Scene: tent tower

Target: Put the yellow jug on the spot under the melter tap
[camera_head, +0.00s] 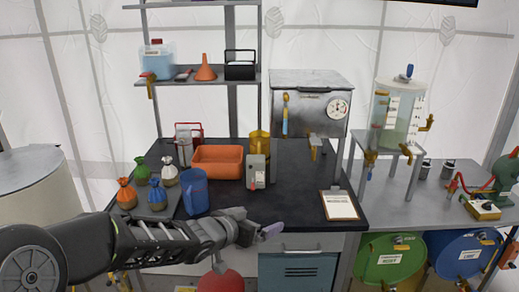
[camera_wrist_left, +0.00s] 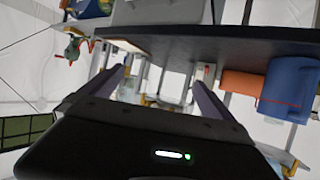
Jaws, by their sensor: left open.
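The yellow jug (camera_head: 260,143) stands upright on the dark bench in the head view, partly hidden behind a grey handheld box. The melter (camera_head: 309,103) is a metal box with a round gauge, raised at the back right of the bench. Its tap (camera_head: 315,146) hangs at the front. The bench under the tap looks bare; I cannot make out a marked spot. My left gripper (camera_head: 262,232) is at the bench's front edge, apart from the jug. It is open and empty; its two fingers (camera_wrist_left: 157,95) are spread in the left wrist view. My right gripper is not in view.
A grey handheld box (camera_head: 258,171) stands in front of the jug. An orange tray (camera_head: 217,161), a blue jug (camera_head: 194,191) and several small tied sacks are to its left. A clipboard (camera_head: 340,205) lies front right. The bench middle is clear.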

